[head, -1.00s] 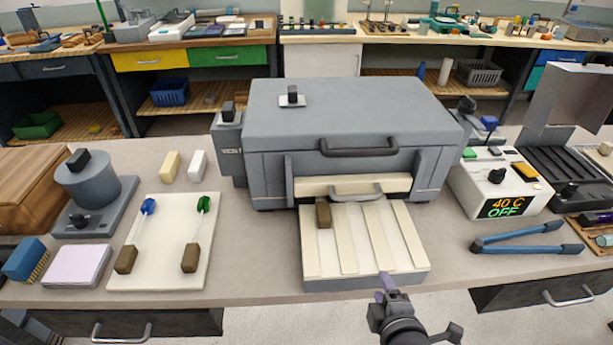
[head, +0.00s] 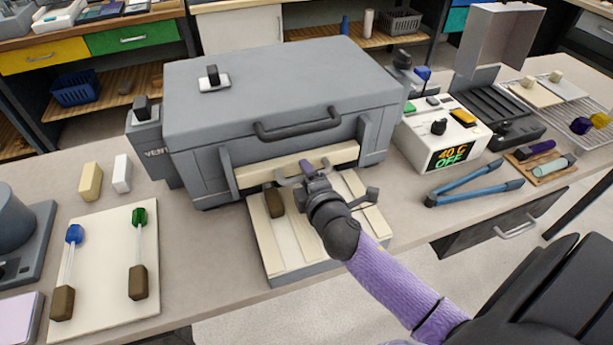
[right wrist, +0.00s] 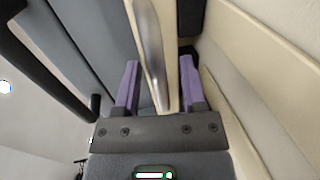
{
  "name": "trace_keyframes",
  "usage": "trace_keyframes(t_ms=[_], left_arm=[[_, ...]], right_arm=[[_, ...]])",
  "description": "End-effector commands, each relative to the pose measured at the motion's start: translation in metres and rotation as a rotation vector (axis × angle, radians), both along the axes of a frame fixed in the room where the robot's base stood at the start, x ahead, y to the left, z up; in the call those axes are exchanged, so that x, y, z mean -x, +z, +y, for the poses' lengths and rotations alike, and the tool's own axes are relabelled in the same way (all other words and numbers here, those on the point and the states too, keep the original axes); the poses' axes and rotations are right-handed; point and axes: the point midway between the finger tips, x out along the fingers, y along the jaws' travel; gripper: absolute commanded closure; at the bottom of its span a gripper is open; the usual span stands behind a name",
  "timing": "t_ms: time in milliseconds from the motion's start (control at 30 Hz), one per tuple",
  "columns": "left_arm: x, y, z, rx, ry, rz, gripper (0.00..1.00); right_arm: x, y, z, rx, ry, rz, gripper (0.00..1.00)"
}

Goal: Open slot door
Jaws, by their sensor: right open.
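The grey furnace (head: 270,90) stands mid-bench with its lid down. Its slot door (head: 258,173) is a cream strip low on the front, standing shut across the slot as far as I can see. The door's grey handle (head: 287,181) is partly hidden by my right gripper (head: 309,168). In the right wrist view my right gripper (right wrist: 159,92) is open, its two purple fingers on either side of the metal handle bar (right wrist: 152,50). I cannot tell whether they touch it. My left gripper is out of view.
A slatted cream tray (head: 270,245) with a brown block (head: 274,201) lies below the door. A controller (head: 440,130) reading 40 C OFF and blue tongs (head: 474,184) are to the right. A board (head: 105,290) with two rods lies left.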

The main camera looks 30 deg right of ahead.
Motion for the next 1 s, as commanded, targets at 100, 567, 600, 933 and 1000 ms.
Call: trace_keyframes(t_ms=[100,567,600,933,1000], left_arm=[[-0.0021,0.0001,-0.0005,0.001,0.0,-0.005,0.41],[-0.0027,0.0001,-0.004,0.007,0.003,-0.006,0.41],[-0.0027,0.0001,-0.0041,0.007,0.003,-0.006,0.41],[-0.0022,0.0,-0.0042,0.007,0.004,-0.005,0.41],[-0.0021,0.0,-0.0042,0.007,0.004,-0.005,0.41]], right_arm=[[-0.0011,0.0003,-0.0002,0.0,0.0,0.0,0.47],[-0.0005,0.0001,0.0001,0.0,0.001,0.0,1.0],[-0.0005,0.0001,0.0001,0.0,0.001,0.0,1.0],[-0.0003,-0.0001,0.0001,0.0,0.001,0.0,1.0],[-0.0003,-0.0002,0.0001,0.0,0.001,0.001,1.0]])
